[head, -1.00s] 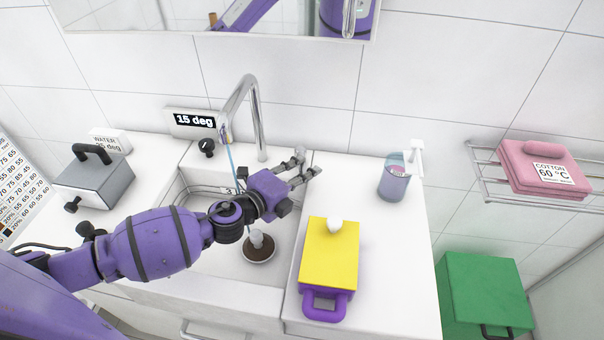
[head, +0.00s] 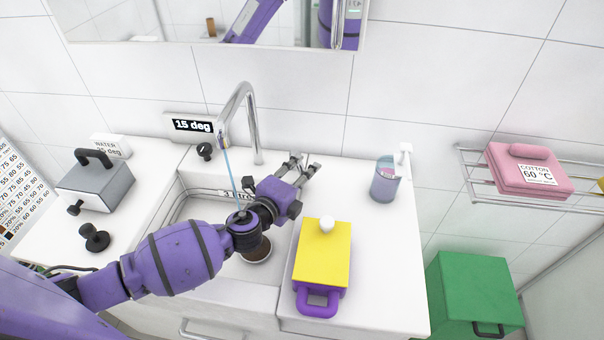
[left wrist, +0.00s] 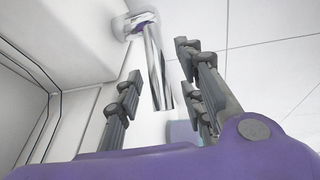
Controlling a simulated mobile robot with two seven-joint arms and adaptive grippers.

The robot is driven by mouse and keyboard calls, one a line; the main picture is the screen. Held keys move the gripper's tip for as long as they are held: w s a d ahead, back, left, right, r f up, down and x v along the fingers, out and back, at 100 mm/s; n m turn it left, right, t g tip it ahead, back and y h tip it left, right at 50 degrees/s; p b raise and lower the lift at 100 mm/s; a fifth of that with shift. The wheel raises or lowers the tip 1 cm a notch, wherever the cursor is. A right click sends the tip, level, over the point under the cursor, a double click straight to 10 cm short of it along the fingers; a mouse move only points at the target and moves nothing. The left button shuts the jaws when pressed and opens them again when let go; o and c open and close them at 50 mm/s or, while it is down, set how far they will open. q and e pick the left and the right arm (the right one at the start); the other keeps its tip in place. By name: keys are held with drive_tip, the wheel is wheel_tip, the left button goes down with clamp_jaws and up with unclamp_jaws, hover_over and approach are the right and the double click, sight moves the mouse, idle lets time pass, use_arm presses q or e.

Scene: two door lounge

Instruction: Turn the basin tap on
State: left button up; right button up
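The basin tap (head: 250,115) is a tall chrome gooseneck at the back of the white basin. A thin blue stream (head: 231,172) runs down from its spout towards my left wrist; where it lands is hidden. A black knob (head: 205,151) sits left of the tap, under a display (head: 191,125) reading "15 deg". My left gripper (head: 306,162) is open and empty, right of the tap post and apart from it in the head view. In the left wrist view, the chrome tap (left wrist: 156,65) shows between the spread fingers (left wrist: 160,90). My right gripper is not in view.
A yellow-topped box with a purple handle (head: 322,252) stands right of the basin. A cup (head: 385,182) is behind it. A grey box (head: 95,185) and black knob (head: 95,238) are on the left. A mirror (head: 210,20) hangs above. A rack (head: 470,160) holds pink cloth.

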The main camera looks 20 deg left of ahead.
use_arm(q)
drive_tip(key=v, duration=1.2)
